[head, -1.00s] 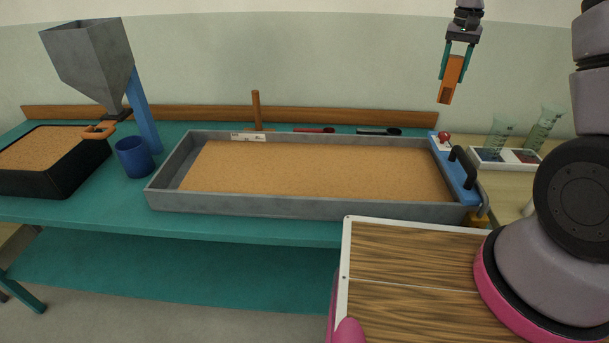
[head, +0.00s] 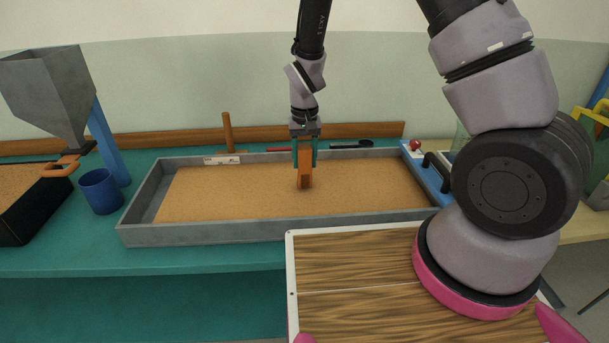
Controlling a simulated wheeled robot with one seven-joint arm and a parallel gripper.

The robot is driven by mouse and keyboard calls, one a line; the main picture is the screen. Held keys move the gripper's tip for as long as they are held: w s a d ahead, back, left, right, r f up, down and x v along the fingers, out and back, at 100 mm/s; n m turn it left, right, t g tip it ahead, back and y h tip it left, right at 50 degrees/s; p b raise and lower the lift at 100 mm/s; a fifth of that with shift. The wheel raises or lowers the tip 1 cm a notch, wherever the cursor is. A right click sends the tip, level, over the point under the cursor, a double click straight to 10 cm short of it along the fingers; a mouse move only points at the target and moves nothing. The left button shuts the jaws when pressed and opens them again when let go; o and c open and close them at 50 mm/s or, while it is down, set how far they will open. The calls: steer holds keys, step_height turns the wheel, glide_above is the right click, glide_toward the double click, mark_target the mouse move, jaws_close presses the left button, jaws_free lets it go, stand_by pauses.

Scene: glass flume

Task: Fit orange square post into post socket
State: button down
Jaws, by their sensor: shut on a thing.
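My gripper (head: 305,164) is shut on the orange square post (head: 305,178), which hangs upright below the teal fingers. The post is over the sand-filled flume tray (head: 180,235), a little right of its middle. I cannot tell whether its lower end touches the sand or stays just above it. No post socket can be made out in the sand; it may be hidden behind or under the post.
A grey hopper (head: 45,90) on a blue support (head: 108,140) and a blue cup (head: 101,191) stand at the left. A wooden upright (head: 228,132) and a dark spoon-like tool (head: 352,144) are behind the tray.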

mark_target(305, 171)
steer(key=shift+f, duration=2.1)
steer(key=shift+c, duration=1.7)
jaws_free()
steer(key=shift+f, duration=0.15)
